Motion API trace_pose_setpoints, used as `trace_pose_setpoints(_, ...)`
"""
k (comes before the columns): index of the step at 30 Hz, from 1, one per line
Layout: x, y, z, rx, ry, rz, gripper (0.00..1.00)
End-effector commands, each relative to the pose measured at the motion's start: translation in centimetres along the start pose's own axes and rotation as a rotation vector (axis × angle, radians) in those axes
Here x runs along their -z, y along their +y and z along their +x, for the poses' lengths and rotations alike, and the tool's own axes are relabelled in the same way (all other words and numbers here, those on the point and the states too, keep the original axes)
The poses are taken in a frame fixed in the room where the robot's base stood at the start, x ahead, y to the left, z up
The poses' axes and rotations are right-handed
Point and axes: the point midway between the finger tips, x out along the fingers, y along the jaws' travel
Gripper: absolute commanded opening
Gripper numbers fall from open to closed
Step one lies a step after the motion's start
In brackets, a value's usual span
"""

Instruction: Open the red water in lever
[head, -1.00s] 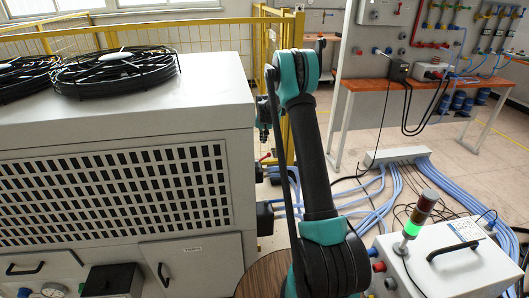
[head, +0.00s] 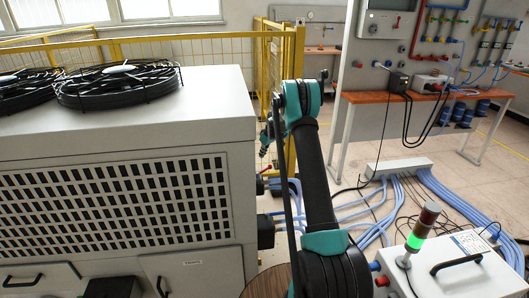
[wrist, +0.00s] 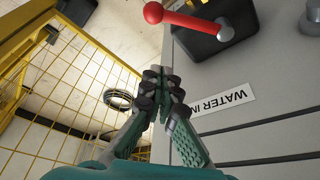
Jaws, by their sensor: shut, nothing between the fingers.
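The red lever (wrist: 185,20) shows at the top of the wrist view, with a round red knob on its left end and a metal pivot on its right, in front of a dark block. A white "WATER IN" label (wrist: 225,103) is on the grey panel below it. My gripper (wrist: 162,78) is shut and empty, with its fingertips below and left of the lever, apart from it in the picture. In the head view my gripper (head: 265,139) is small, beside the right edge of the grey cabinet (head: 120,135). A tiny red bit of the lever shows just below it.
A yellow mesh fence (wrist: 65,95) stands close on the left in the wrist view. Blue hoses (head: 350,208) and black cables run over the floor. A white box with a lit signal lamp (head: 415,242) stands at lower right. A wooden bench (head: 430,95) is behind.

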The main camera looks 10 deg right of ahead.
Motion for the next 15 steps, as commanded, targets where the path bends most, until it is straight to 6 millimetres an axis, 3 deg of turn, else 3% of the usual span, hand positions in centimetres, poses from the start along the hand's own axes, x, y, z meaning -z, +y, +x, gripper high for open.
trace_pose_setpoints(7,0.0,0.0,4.9,-0.001,0.000,0.001,0.00)
trace_pose_setpoints(15,-3.3,0.1,4.3,-0.001,0.000,0.003,0.00)
